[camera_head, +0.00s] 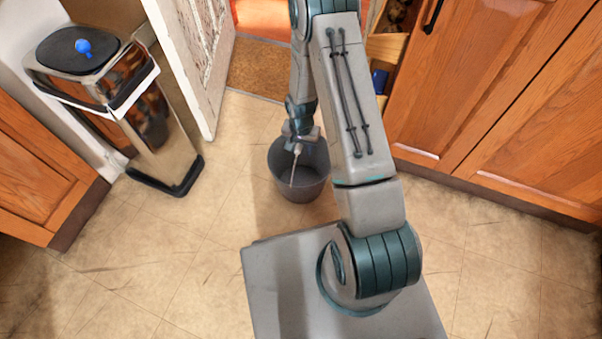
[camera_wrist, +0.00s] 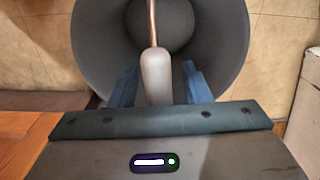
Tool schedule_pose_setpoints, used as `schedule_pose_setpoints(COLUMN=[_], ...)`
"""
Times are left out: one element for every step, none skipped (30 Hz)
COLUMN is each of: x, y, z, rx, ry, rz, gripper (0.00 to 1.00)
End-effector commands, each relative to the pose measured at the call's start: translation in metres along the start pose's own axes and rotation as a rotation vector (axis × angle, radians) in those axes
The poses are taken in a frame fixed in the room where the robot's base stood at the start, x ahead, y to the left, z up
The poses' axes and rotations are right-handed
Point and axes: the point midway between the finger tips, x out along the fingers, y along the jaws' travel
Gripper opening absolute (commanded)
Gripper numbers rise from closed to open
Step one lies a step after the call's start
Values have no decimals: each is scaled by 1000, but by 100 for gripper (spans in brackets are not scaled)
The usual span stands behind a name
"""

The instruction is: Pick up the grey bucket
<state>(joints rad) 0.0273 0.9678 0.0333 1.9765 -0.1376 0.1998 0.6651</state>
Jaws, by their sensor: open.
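The grey bucket (camera_head: 305,185) stands upright on the tiled floor, in front of my base. In the wrist view, the bucket (camera_wrist: 220,40) fills the upper middle, and I look down into its empty inside. A thin handle wire with a pale grip (camera_wrist: 156,76) crosses the bucket's opening. My gripper (camera_head: 301,142) is over the bucket, pointing down. In the wrist view, my gripper's (camera_wrist: 160,72) two blue fingers are open, one on each side of the pale grip. I cannot tell whether either finger touches the grip.
A steel bin (camera_head: 130,100) with a black lid and a blue object on top stands at the left. A worn white door (camera_head: 195,55) is open behind it. Wooden cabinets (camera_head: 490,80) line the right. A brown mat (camera_head: 262,68) lies at the doorway. Floor left of the bucket is clear.

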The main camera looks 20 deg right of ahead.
Motion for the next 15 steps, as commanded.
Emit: schedule_pose_setpoints(x=[-1,-1,-1,-1,-1,0,0,0,1,1,2,2,3,3,4], y=[0,0,0,0,0,0,0,0,0,0,0,0,0,0,0], z=[0,0,0,0,0,0,0,0,0,0,0,0,0,0,0], rx=[0,0,0,0,0,0,0,-1,-1,-1,-1,-1,-2,-2,-2], ry=[0,0,0,0,0,0,0,0,0,0,0,0,0,0,0], rz=[0,0,0,0,0,0,0,0,0,0,0,0,0,0,0], gripper=[44,44,44,44,44,44,44,44,44,44,44,44,44,44,44])
